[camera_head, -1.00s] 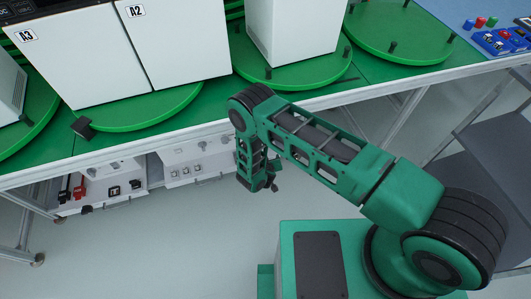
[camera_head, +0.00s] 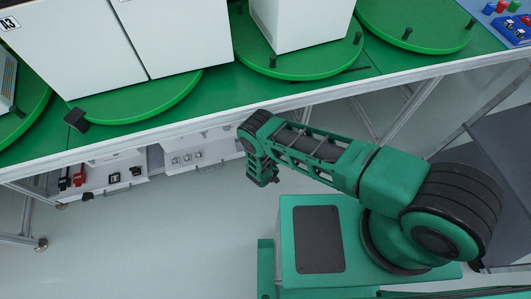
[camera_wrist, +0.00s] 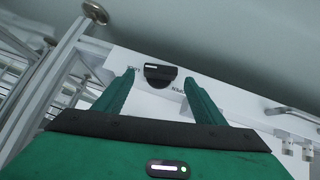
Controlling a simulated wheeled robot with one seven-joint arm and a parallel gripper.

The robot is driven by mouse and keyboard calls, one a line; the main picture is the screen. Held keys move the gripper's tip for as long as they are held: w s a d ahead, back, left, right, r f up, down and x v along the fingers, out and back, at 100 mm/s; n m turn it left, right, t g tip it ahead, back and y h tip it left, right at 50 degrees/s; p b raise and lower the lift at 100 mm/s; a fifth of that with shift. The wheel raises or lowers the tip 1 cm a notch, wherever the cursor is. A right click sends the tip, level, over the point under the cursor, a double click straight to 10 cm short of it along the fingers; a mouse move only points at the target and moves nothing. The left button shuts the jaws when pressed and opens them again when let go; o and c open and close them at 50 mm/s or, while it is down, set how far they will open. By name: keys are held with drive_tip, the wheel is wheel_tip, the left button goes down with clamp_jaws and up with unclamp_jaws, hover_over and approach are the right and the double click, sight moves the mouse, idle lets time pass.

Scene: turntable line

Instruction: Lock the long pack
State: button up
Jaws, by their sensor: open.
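White tall packs (camera_head: 75,55) stand side by side on a green turntable (camera_head: 150,110) at the upper left in the head view; one carries a label ending in 3, partly cut off. I cannot tell which is the long pack. My gripper (camera_wrist: 159,78) is open and empty. In the wrist view a black half-round knob (camera_wrist: 160,74) on a white panel (camera_wrist: 225,100) shows between its fingertips, with small lettering on both sides. I cannot tell how far the fingers are from it. In the head view my gripper (camera_head: 264,181) hangs low in front of the table's front edge, its fingers hardly visible.
White drawer units (camera_head: 115,175) with handles and small red and black parts sit under the table. The table's metal front edge (camera_head: 300,100) runs above my gripper. Another white box (camera_head: 300,22) stands on a turntable at the top. Grey floor (camera_head: 160,250) is free in front.

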drive_tip(key=shift+x, duration=1.3)
drive_tip(key=c, duration=1.1)
drive_tip(key=shift+o, duration=0.2)
drive_tip(key=shift+w+d+m+y, duration=0.1)
drive_tip(key=shift+d+m+y, duration=0.15)
drive_tip(key=shift+y, duration=0.35)
drive_tip(key=shift+r+m+g+y, duration=0.1)
drive_tip(key=shift+m+g+y, duration=0.2)
drive_tip(key=shift+y, duration=0.1)
drive_tip(key=o, duration=1.1)
drive_tip(key=shift+c, duration=0.2)
drive_tip(key=shift+r, duration=0.15)
